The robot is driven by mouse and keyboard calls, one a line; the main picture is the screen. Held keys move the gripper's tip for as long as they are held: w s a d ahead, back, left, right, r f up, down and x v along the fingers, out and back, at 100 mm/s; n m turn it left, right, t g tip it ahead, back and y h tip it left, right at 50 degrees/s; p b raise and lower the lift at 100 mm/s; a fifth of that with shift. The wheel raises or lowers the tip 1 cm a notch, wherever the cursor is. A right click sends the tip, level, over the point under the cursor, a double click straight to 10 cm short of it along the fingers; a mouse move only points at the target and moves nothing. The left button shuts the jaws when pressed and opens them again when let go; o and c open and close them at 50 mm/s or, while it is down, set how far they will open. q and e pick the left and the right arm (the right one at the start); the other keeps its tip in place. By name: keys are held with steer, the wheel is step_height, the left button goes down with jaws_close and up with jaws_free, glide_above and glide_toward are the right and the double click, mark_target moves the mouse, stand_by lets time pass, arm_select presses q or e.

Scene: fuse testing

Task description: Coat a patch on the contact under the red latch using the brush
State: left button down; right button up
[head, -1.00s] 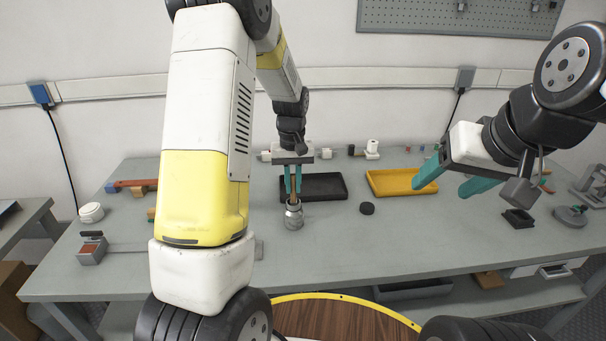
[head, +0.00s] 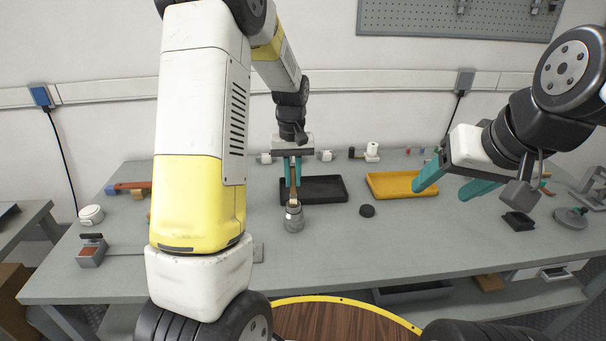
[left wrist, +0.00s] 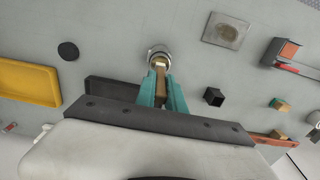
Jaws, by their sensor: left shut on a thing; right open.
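My left gripper (head: 292,182) is shut on a wooden-handled brush, held upright above a small grey metal jar (head: 294,221). The brush (left wrist: 160,80) also shows between the teal fingers in the left wrist view. Its lower end is at the jar's mouth; its tip is hidden. At the left of the table a long red bar (head: 132,184) lies across small blocks; it may be the red latch. A grey box with an orange-red face and dark top (head: 91,250) stands nearer the front. I cannot make out the contact. My right gripper (head: 447,184) is open and empty.
A black tray (head: 325,190) and a yellow tray (head: 372,184) lie behind the jar. A black disc (head: 367,211) sits to its right. A square plate (left wrist: 226,31) shows in the left wrist view. My left arm hides part of the left table.

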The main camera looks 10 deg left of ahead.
mark_target(293, 167)
arm_select(q)
steer(key=shift+r, duration=1.8)
